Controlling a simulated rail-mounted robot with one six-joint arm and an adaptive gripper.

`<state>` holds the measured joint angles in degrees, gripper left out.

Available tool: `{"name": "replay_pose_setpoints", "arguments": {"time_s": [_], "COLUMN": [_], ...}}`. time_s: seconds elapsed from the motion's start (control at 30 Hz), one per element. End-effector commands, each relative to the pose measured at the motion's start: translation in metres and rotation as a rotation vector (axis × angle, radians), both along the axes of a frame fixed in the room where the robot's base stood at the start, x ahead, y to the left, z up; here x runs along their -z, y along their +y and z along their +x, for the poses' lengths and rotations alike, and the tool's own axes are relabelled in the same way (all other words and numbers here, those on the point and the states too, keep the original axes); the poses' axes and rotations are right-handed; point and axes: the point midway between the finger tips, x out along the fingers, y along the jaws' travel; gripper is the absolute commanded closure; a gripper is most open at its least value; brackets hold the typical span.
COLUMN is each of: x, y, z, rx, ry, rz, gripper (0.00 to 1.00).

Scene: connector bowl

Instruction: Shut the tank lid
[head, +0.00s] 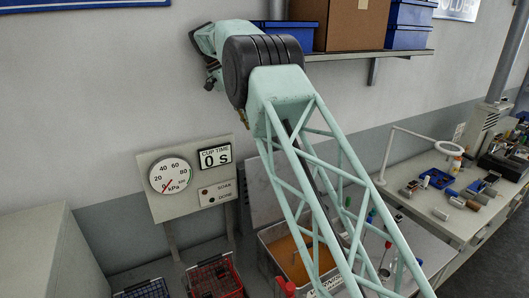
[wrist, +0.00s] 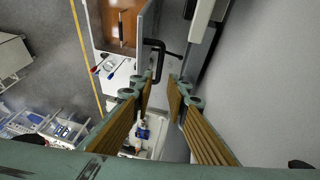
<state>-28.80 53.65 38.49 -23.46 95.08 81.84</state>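The tank (head: 273,250) is an open metal box with amber liquid, partly hidden behind my arm in the head view. Its grey lid (head: 262,195) stands raised at the back of the tank. In the wrist view the tank's amber inside (wrist: 115,25) is at the top left, with the lid (wrist: 147,25) seen nearly edge-on beside it. A black bar handle (wrist: 158,62) on the lid reaches down to the gap between my fingertips. My gripper (wrist: 160,82) is open, its tan pads apart on either side of the handle's lower end. I cannot tell whether they touch it.
A gauge panel (head: 183,185) stands left of the lid. A red basket (head: 214,278) and a dark basket (head: 145,290) are left of the tank. A shelf with boxes (head: 350,25) hangs above. A cluttered bench (head: 440,185) is at the right.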

Motion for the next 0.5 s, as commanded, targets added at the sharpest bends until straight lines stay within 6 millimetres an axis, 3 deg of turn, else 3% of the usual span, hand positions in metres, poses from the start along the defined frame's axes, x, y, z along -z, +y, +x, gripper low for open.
{"name": "replay_pose_setpoints", "arguments": {"time_s": [0.27, 0.5], "x": [0.011, 0.033], "y": [-0.006, -0.016], "z": [0.001, 0.002], "rx": [0.0, 0.001], "ry": [0.001, 0.001], "rz": [-0.001, -0.001], "gripper": [0.85, 0.85]}}
